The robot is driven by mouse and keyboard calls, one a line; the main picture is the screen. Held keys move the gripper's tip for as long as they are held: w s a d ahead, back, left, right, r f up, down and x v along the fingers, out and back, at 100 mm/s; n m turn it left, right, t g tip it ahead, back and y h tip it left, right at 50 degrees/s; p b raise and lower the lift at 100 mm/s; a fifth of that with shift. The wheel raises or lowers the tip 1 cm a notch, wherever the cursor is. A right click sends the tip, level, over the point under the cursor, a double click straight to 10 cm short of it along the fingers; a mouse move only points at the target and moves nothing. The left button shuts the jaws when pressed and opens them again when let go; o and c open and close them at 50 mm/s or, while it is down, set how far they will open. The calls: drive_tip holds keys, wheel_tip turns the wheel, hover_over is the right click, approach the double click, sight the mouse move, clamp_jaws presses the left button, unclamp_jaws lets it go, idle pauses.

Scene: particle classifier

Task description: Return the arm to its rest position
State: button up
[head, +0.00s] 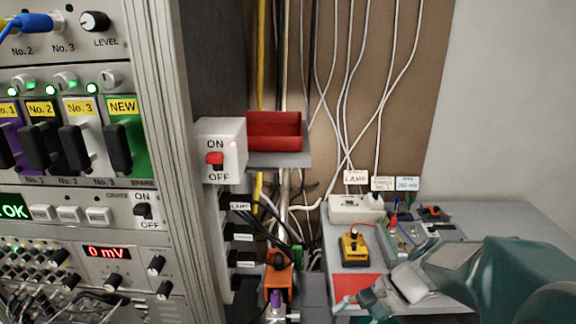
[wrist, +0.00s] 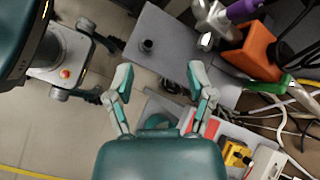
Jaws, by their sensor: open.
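My gripper (head: 368,290) is at the lower right of the head view, at the end of my teal arm, which reaches in from the right edge. It is over the front of the grey bench, by a red patch. In the wrist view my gripper (wrist: 162,82) has its two fingers spread wide, with nothing between them. Below the gap are a grey plate and the floor.
A grey bench (head: 470,250) carries a yellow device (head: 354,249) and a white power strip (head: 357,208). An orange holder (head: 279,281) with tools stands left of my gripper. The instrument rack (head: 170,150) fills the left. Cables hang behind. Open floor (wrist: 40,130) shows left in the wrist view.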

drive_tip(key=s+d+r+n+t+h, duration=0.3)
drive_tip(key=s+r+n+t+h, duration=0.3)
drive_tip(key=s+n, duration=0.5)
drive_tip(key=r+h, duration=0.2)
drive_tip(key=shift+d+h, duration=0.3)
drive_tip(key=shift+d, duration=0.1)
drive_tip(key=shift+w, duration=0.1)
drive_tip(key=shift+c, duration=0.8)
drive_tip(key=shift+a+n, duration=0.1)
drive_tip(key=shift+n, duration=0.2)
